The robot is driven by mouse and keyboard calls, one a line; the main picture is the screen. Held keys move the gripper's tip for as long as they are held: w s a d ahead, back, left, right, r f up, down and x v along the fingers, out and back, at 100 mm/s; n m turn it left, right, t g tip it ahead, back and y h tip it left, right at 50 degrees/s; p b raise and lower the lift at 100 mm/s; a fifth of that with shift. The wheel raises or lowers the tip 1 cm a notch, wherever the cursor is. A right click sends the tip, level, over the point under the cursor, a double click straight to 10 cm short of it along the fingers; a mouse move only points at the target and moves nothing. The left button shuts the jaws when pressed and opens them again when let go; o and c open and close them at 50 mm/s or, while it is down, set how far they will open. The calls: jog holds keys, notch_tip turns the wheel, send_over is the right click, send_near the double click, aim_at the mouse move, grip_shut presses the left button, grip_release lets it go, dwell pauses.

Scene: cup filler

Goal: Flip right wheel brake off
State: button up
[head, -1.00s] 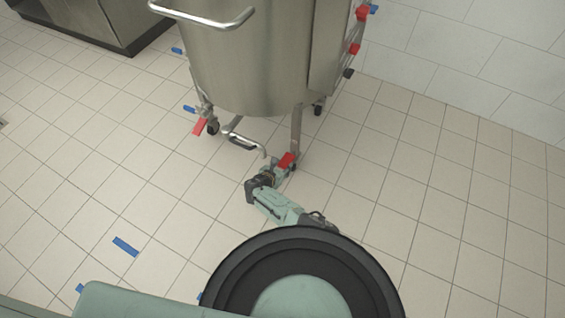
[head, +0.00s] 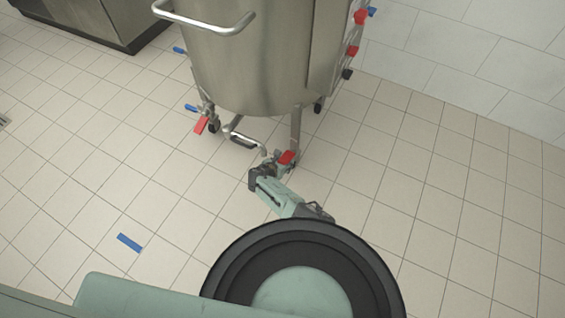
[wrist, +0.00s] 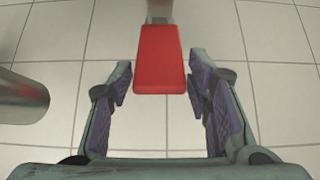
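The right wheel brake is a red pedal (head: 286,157) at the foot of the steel vessel's near right leg. In the wrist view the red pedal (wrist: 159,62) lies ahead, centred between the fingers, its near end about level with the fingertips. My gripper (wrist: 160,84) is open, with purple-padded fingers apart on both sides of the pedal and floor showing in the gaps. In the head view my gripper (head: 272,166) is low by the floor beside the pedal; its fingers are too small to judge there.
The steel vessel (head: 250,70) stands on wheels. Its left wheel has another red pedal (head: 201,124). A pipe with a handle (head: 243,140) sticks out low, left of my gripper. Blue tape (head: 129,243) marks the floor. Tiles right of the vessel are clear.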

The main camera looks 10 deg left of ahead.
jog(key=shift+o, duration=1.1)
jog(key=shift+s+a+r, duration=0.15)
jog(key=shift+s+r, duration=0.2)
jog(key=shift+s, duration=0.15)
jog(key=v, duration=1)
jog(key=shift+s+r, duration=0.2)
jog(key=shift+r, duration=0.15)
jog(key=shift+a, duration=0.15)
